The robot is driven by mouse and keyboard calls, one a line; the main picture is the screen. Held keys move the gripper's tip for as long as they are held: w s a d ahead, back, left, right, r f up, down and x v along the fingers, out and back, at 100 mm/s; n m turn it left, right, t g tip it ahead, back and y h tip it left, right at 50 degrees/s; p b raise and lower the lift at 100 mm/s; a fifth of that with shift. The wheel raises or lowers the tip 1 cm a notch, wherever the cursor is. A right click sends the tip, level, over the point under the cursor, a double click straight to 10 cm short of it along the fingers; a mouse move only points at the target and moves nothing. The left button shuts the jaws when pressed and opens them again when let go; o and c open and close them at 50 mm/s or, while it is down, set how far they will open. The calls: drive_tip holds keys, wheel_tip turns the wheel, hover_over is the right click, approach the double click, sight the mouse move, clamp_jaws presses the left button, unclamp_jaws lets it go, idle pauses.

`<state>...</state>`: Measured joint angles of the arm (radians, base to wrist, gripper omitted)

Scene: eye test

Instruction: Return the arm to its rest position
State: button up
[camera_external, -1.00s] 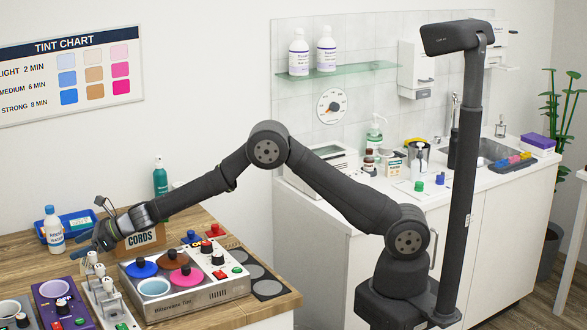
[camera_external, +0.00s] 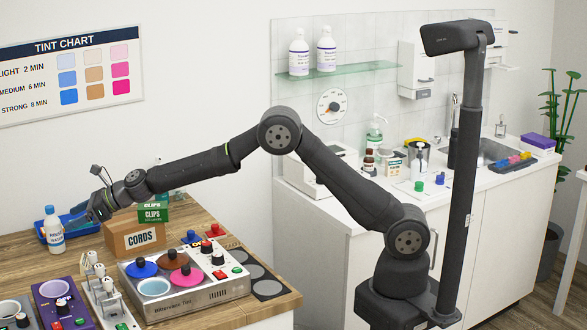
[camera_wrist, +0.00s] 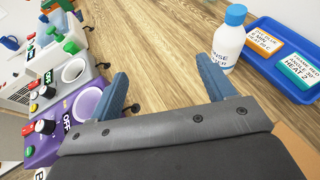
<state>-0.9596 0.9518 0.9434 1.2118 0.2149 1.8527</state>
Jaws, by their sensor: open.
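My gripper (camera_external: 82,212) is at the left end of my outstretched arm, above the wooden table and close to the white bottle with a blue cap (camera_external: 54,232). In the wrist view my gripper (camera_wrist: 170,68) has its two blue fingers spread wide, with only bare wood seen between them. The white bottle (camera_wrist: 228,45) stands just beyond the right finger in that view. The arm is bent at the elbow, high above the table.
A blue tray (camera_external: 42,238) with labelled cards (camera_wrist: 264,40) lies by the bottle. A CORDS box (camera_external: 135,238) and a green CLIPS box (camera_external: 153,213) are below my forearm. A warmer with coloured lids (camera_external: 200,298) and a purple device (camera_external: 60,300) stand in front.

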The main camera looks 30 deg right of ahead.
drive_tip(key=w+d, duration=0.7)
drive_tip(key=shift+w+d+m+t+h, duration=0.3)
drive_tip(key=shift+w+d+m, duration=0.05)
drive_tip(key=shift+d+m, duration=0.05)
drive_tip(key=shift+s+a, duration=0.1)
drive_tip(key=s+a, duration=0.7)
drive_tip(key=shift+n+g, duration=0.5)
drive_tip(key=shift+s+a+f, duration=0.15)
drive_tip(key=shift+f, duration=1)
drive_tip(key=shift+s+a+f, duration=0.1)
drive_tip(key=shift+a+f, duration=0.05)
drive_tip(key=shift+f, duration=0.95)
